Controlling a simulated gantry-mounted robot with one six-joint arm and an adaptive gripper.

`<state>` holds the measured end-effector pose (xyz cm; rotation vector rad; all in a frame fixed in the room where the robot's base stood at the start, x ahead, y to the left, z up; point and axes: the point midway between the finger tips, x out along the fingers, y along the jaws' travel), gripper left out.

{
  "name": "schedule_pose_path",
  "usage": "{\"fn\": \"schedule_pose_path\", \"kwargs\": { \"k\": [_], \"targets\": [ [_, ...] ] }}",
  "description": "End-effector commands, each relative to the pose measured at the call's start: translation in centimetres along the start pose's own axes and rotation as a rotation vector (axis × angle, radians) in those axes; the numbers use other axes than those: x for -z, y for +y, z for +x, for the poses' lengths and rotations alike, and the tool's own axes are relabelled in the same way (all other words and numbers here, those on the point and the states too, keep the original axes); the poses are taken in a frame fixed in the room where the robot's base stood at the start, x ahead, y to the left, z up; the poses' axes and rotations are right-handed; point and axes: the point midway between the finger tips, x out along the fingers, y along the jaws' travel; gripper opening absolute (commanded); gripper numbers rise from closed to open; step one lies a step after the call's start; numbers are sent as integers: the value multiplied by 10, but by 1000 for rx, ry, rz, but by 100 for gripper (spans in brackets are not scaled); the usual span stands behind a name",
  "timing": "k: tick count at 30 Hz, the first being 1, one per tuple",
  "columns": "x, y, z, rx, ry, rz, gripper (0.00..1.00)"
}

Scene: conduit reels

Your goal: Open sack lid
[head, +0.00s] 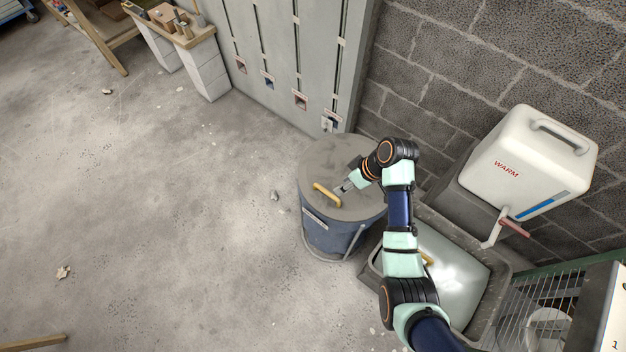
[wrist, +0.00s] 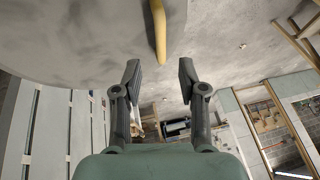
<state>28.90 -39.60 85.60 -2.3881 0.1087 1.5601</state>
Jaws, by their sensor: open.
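A round grey lid (head: 335,155) lies flat on a blue drum-shaped container (head: 327,235) beside the grey panel wall. A yellow bar handle (head: 327,195) sits on the lid near its front left edge. My gripper (head: 344,187) is over the lid, just right of the handle. In the wrist view, my gripper (wrist: 160,76) is open with nothing between its fingers. The handle (wrist: 159,30) lies ahead of the gap, roughly in line with it and apart from both fingers. The lid (wrist: 80,40) fills the upper left there. The container's inside is hidden.
A grey sink basin (head: 445,265) stands right of the container, partly behind my arm. A white tank marked WARM (head: 535,160) with a tap is above it. A wire rack (head: 545,315) is at lower right. The concrete floor (head: 150,210) at left is mostly clear.

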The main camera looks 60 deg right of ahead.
Motion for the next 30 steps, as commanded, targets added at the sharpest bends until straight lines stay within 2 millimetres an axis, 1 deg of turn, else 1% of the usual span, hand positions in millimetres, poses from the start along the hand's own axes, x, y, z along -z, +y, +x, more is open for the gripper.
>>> {"fn": "schedule_pose_path", "kwargs": {
  "k": [2,4,9,13,17,24,29,30],
  "targets": [
    [0,-1,6,2,-1,-1,41],
    [0,-1,16,2,-1,-1,41],
    [0,-1,50,2,-1,-2,41],
    [0,-1,69,1,-1,-2,41],
    [1,-1,77,-1,0,-2,41],
    [1,-1,77,-1,0,-2,41],
    [1,-1,77,-1,0,-2,15],
    [1,-1,77,-1,0,-2,8]
  ]
}}
